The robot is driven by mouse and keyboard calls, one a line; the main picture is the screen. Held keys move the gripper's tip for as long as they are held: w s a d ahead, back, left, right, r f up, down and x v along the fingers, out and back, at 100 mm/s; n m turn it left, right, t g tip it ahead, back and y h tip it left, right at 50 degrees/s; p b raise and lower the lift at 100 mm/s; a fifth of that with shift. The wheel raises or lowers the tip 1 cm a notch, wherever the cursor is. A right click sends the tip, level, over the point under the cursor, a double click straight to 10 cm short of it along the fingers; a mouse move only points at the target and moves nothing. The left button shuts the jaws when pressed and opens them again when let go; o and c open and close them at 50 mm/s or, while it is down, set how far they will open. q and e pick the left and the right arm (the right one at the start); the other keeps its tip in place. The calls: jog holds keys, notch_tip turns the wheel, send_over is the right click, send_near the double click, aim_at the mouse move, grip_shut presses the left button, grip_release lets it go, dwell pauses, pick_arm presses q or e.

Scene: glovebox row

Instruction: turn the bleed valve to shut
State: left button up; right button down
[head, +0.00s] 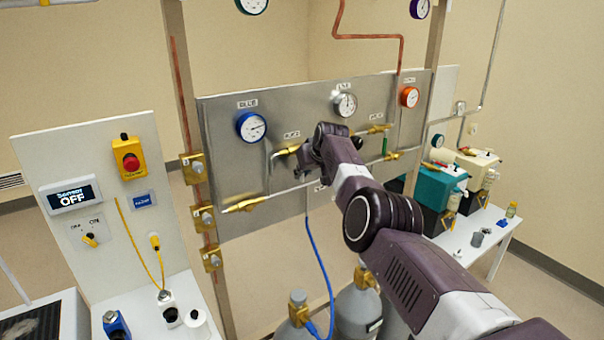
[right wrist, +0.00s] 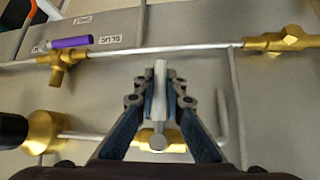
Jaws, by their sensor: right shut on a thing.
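My right gripper (head: 303,158) is at the grey metal panel, beside brass valve fittings. In the right wrist view its two fingers (right wrist: 160,88) are shut on a pale grey lever handle. This handle (right wrist: 159,75) stands between the fingertips, with a brass valve body (right wrist: 170,141) behind it, partly hidden by the fingers. In the head view, a brass fitting (head: 287,151) shows just left of the gripper, under a small label; the held handle is hidden there. I cannot read the label well enough to confirm that this is the bleed valve. My left gripper is not in view.
A thin pipe with a brass valve (head: 245,204) runs below the gripper. A green-handled valve (head: 385,145) is to the right. The blue gauge (head: 251,126) and line gauge (head: 345,104) sit above. A purple-handled valve (right wrist: 70,43) is near the fingers. Gas cylinders (head: 357,312) stand below.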

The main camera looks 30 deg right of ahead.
jog(key=shift+f, duration=0.15)
jog(key=c, duration=2)
grip_release()
jog(key=v, duration=1.2)
